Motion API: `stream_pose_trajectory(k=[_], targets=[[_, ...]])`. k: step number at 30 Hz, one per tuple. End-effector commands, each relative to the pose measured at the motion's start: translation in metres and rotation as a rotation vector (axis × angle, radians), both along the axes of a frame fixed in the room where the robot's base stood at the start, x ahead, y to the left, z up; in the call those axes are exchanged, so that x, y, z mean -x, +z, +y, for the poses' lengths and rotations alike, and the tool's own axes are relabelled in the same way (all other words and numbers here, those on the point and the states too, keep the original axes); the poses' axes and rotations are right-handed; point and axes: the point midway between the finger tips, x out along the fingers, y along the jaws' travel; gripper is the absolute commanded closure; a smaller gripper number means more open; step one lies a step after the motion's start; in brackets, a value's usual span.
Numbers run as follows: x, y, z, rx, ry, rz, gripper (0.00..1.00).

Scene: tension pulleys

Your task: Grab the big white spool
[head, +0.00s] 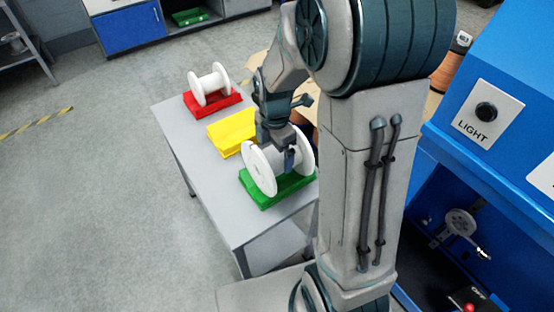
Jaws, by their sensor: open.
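A big white spool (262,172) stands on its flanges on a green holder (265,199) at the near end of the grey table. A smaller-looking white spool (197,93) sits on a red holder (213,104) at the table's far end. My gripper (287,158) is open and low over the big white spool, with its fingers down between the two flanges. The flanges partly hide the fingertips, and I cannot tell whether they touch the spool's core.
A yellow holder (230,133) between the red and green ones has no spool visible on it. A blue machine with a LIGHT switch (486,111) stands at the right. Open floor (90,200) lies left of the grey table (184,138).

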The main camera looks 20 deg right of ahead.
Motion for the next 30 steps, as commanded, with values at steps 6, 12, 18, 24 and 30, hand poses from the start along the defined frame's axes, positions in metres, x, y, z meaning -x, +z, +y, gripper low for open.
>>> stream_pose_trajectory(k=[6,12,18,24,30], targets=[[0.005,-0.035,0.000,0.001,0.001,0.005,0.04],[0.005,-0.049,0.000,0.000,-0.001,0.001,0.04],[0.004,-0.048,0.000,0.000,-0.001,0.000,0.04],[0.004,-0.048,0.000,0.000,-0.001,0.001,0.60],[0.004,-0.048,0.000,0.000,-0.001,0.000,0.63]])
